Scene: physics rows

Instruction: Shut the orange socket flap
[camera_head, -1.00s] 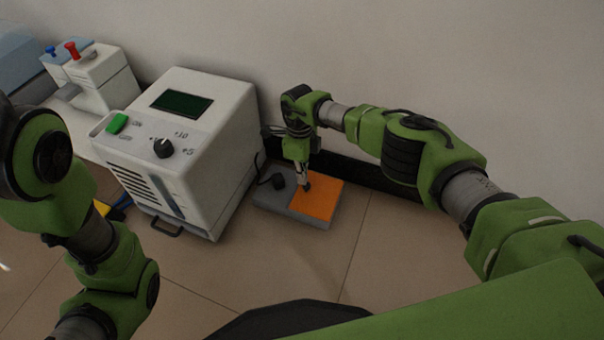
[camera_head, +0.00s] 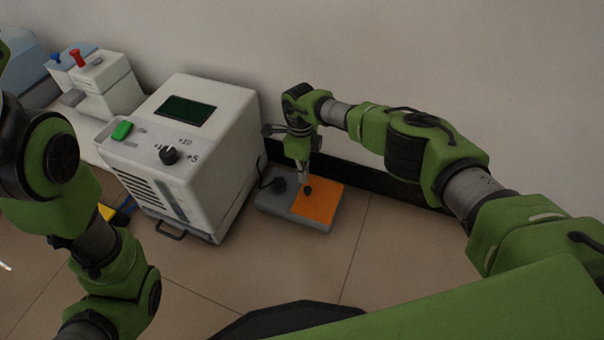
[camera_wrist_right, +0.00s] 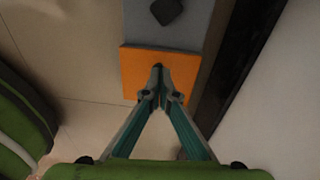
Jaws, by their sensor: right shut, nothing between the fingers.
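The orange socket flap (camera_head: 318,203) lies flat over the right part of a grey socket box (camera_head: 272,201) on the floor. In the right wrist view the flap (camera_wrist_right: 135,72) lies level beside the bare grey part of the box (camera_wrist_right: 190,30). My right gripper (camera_head: 306,188) is shut and empty, pointing down with its tips at the flap's surface. In the right wrist view the gripper tips (camera_wrist_right: 158,70) are over the flap; whether they touch it I cannot tell. My left arm shows at the left edge, but its gripper is out of view.
A black plug (camera_head: 279,184) with a cable sits in the left part of the box. A white machine (camera_head: 195,150) with a dark screen and knob stands to the left. A dark skirting (camera_head: 365,178) and wall are close behind. Floor in front is clear.

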